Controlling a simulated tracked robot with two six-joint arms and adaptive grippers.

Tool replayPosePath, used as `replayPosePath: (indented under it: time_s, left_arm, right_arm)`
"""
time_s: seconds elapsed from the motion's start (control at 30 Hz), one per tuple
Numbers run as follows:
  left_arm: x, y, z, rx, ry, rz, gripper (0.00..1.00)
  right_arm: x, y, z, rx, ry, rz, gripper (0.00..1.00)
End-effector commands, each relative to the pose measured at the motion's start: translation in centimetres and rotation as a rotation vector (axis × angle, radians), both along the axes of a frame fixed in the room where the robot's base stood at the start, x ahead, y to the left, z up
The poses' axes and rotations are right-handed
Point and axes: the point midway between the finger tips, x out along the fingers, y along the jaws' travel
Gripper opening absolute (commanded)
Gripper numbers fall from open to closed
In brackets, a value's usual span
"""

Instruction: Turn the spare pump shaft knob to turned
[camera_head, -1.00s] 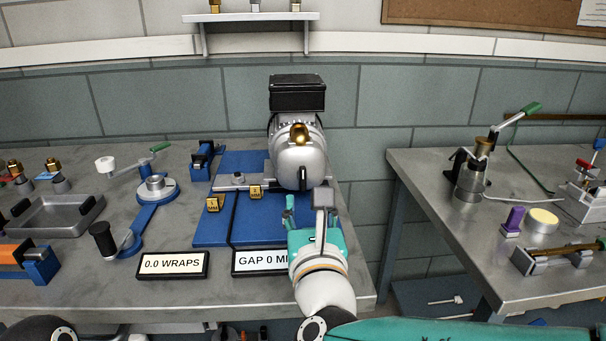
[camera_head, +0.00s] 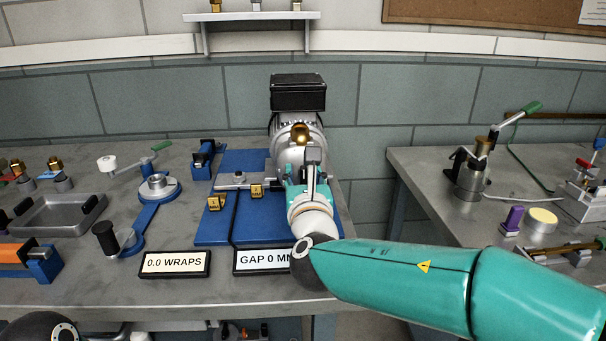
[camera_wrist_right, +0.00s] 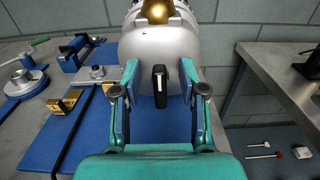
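The pump (camera_head: 289,150) is a silver rounded body with a black box on top and a brass cap, at the back of the left bench. Its shaft knob is a black upright bar (camera_wrist_right: 160,86) low on the pump's front in the right wrist view; in the head view my gripper hides it. My right gripper (camera_wrist_right: 160,74) is open, with one teal finger on each side of the bar and gaps on both sides. How deep the bar sits between the fingertips is hard to tell. In the head view the right gripper (camera_head: 306,172) is in front of the pump. My left gripper is out of view.
The pump stands on a blue base plate (camera_head: 215,231) with small brass blocks. A crank (camera_head: 157,187) and grey tray (camera_head: 60,215) are left. A gap separates the right bench (camera_head: 428,170).

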Motion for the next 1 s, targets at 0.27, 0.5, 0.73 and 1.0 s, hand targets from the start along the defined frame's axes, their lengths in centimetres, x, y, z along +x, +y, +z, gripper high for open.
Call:
replayPosePath:
  time_s: [0.27,0.5,0.73,1.0]
  left_arm:
    - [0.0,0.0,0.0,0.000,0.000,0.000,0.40]
    - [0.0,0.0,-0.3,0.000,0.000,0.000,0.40]
    - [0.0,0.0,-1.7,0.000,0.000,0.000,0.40]
    - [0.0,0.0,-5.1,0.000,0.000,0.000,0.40]
  right_arm:
    - [0.0,0.0,0.0,0.000,0.000,0.000,0.00]
    - [0.0,0.0,-0.1,0.009,0.000,-0.001,0.00]
    - [0.0,-0.1,-0.3,0.077,-0.001,0.000,0.00]
    - [0.0,-0.3,-0.7,0.262,-0.003,0.000,0.00]
